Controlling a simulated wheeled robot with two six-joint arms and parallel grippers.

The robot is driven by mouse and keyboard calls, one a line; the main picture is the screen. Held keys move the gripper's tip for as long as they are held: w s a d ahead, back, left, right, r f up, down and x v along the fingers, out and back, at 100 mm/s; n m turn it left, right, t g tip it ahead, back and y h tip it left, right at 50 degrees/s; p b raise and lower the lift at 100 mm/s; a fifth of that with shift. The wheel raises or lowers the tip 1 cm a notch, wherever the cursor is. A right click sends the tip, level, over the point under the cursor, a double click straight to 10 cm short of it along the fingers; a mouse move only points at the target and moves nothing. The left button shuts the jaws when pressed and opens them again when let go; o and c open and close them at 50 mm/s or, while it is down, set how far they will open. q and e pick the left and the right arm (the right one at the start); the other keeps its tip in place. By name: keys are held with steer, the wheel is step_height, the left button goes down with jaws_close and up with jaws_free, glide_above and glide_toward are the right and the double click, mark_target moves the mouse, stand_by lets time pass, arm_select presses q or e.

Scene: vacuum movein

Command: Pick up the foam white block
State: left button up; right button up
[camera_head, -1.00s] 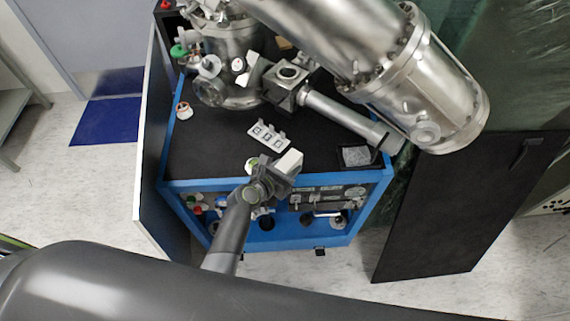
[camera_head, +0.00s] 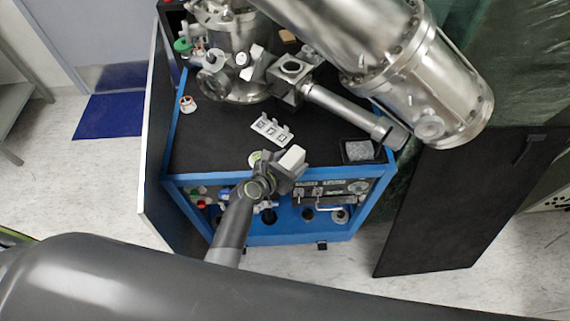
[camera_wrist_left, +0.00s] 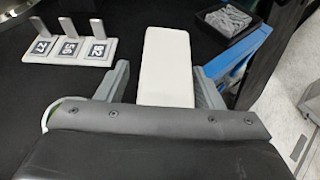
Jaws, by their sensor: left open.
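The white foam block (camera_head: 292,157) is a pale oblong near the front edge of the black worktop. In the left wrist view the white foam block (camera_wrist_left: 166,60) points away from me. My left gripper (camera_head: 284,170) is at the block in the head view. In the wrist view my left gripper (camera_wrist_left: 162,80) is open, with one finger on each side of the block. A gap shows on the left side; the right finger is close to it, and I cannot tell if it touches. The block's near end is hidden by the gripper body. My right gripper is not in view.
A white rack with square printed tags (camera_head: 271,130) lies to the left of the block. A black tray with grey pieces (camera_head: 358,151) sits at the right corner. A metal vacuum chamber (camera_head: 420,80) and its tube overhang the back and right.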

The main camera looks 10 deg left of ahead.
arm_select(q)
steer(key=v, duration=1.7)
steer(key=shift+s, duration=0.2)
steer(key=shift+o, duration=0.3)
steer(key=shift+a, duration=0.1)
